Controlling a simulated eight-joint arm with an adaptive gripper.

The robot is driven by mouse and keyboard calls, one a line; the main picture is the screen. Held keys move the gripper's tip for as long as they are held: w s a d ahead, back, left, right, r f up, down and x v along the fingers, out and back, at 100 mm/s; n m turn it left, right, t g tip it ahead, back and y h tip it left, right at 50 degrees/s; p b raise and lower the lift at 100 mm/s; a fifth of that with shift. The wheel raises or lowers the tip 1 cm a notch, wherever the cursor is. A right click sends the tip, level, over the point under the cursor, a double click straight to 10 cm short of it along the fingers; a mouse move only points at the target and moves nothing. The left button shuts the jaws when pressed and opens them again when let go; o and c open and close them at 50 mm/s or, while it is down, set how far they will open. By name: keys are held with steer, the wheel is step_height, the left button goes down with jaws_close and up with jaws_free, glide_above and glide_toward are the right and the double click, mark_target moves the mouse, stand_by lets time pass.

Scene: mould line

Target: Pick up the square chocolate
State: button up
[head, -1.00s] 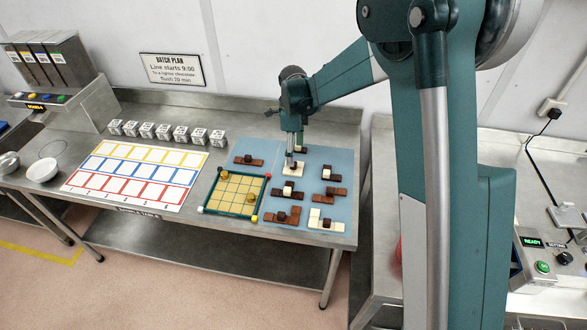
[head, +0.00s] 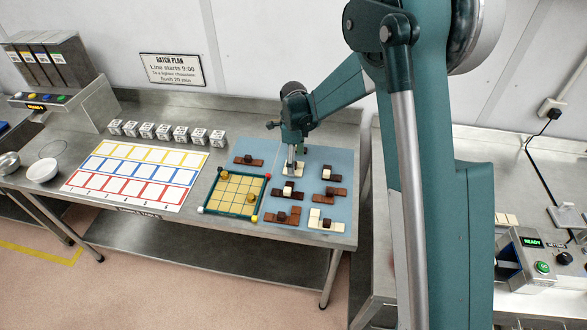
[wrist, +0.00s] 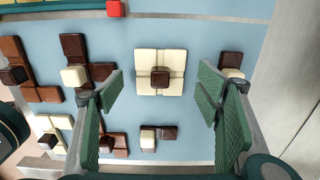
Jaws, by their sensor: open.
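The square chocolate (wrist: 147,84) is a cream block of four squares with a dark brown knob in its middle. It lies flat on the blue mat (wrist: 215,45) in the wrist view. In the head view it shows partly (head: 297,172), with my gripper (head: 292,163) just above it and hiding some of it. In the wrist view my gripper (wrist: 158,94) is open, its green-padded fingers wide apart. The chocolate shows between and beyond the fingertips, a little toward the top of the picture. Nothing is held.
Several other brown, cream and mixed chocolates with knobs lie around it, such as a brown one (head: 247,162). A green-framed grid board (head: 232,192) stands left of them. A printed colour chart (head: 135,176) and a row of white cubes (head: 165,131) are further left.

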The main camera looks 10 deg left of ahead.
steer(key=shift+f, duration=1)
steer(key=shift+c, duration=0.7)
steer(key=c, duration=0.9)
